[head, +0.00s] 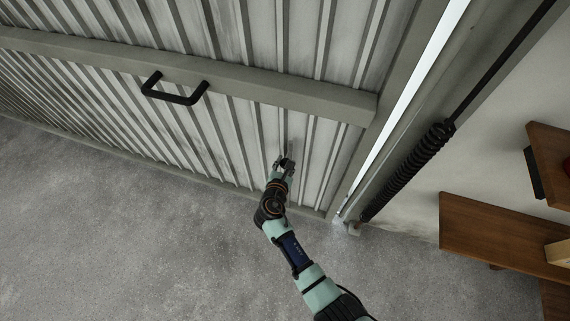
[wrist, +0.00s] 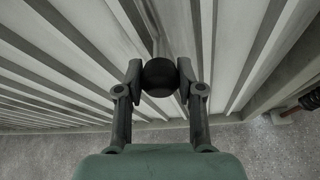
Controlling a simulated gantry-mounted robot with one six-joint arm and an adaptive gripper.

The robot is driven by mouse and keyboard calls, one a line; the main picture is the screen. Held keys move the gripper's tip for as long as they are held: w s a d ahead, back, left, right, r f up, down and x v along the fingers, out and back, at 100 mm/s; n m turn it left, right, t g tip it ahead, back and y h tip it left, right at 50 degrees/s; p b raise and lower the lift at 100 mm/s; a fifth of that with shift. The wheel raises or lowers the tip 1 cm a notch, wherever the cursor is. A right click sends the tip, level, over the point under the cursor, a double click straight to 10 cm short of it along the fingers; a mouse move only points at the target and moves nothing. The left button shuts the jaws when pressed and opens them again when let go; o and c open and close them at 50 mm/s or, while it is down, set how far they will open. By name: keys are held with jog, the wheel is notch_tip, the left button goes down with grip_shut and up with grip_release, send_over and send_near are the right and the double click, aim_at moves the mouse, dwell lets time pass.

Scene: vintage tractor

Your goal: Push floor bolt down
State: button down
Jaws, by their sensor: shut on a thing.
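The floor bolt shows in the wrist view as a dark round knob (wrist: 160,76) with a thin rod running up the ribbed door behind it. My gripper (wrist: 160,80) has a finger on each side of the knob and is shut on it. In the head view my gripper (head: 284,163) is at the lower right part of the door, and a thin light rod of the bolt (head: 291,148) shows just above it. The bolt's lower end is hidden behind my gripper in both views.
The ribbed metal door (head: 230,130) has a crossbar and a black handle (head: 175,89) to the upper left. A coiled spring (head: 408,170) runs beside the door frame at right. Brown wooden shelves (head: 490,232) stand further right. The concrete floor (head: 130,230) is clear.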

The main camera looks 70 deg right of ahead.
notch_tip(320, 180, down, 4)
jog(key=shift+a+r+b, duration=0.1)
jog(key=shift+b, duration=0.9)
jog(key=c, duration=0.7)
grip_release()
jog(key=shift+r, duration=0.1)
jog(key=v, duration=1.2)
